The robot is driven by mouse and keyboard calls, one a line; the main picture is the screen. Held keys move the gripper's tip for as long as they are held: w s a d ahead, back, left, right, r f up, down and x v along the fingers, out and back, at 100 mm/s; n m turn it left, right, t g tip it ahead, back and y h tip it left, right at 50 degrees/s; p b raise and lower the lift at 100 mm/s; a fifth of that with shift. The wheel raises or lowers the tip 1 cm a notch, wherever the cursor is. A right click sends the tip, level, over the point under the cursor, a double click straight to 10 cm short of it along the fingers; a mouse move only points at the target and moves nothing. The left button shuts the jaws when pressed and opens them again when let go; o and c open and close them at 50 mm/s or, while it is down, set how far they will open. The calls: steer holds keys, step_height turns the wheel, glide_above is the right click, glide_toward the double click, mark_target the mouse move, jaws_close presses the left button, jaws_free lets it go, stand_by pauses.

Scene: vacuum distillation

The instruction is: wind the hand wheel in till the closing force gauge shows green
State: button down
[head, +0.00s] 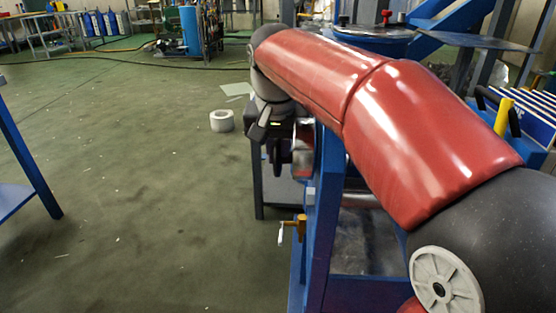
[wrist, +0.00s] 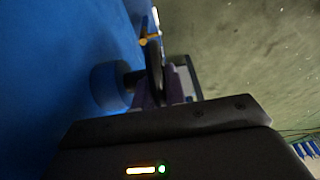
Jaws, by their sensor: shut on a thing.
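The hand wheel (wrist: 154,66) shows nearly edge-on in the wrist view as a dark, thin rim, on a shaft running left to a round blue-grey housing (wrist: 106,87). My gripper (wrist: 165,90) has its purple fingers on either side of the rim's near part, shut on it. In the head view my gripper (head: 276,148) points down beside the blue frame (head: 325,200), and the wheel is a small dark shape there, partly hidden. A round silver and red fitting (head: 302,150) sits between the wheel and the frame. No gauge face or green reading can be made out.
A brass valve with a pale handle (head: 292,229) sticks out from the blue frame below the wheel. A white roll (head: 222,121) lies on the green floor. The floor to the left is mostly open, with a blue table leg (head: 28,150) at the edge.

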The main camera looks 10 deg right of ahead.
steer(key=c, duration=1.4)
jaws_free()
steer(key=shift+c, duration=0.2)
steer(key=p+v, duration=0.2)
steer(key=v, duration=0.5)
steer(key=shift+r, duration=0.4)
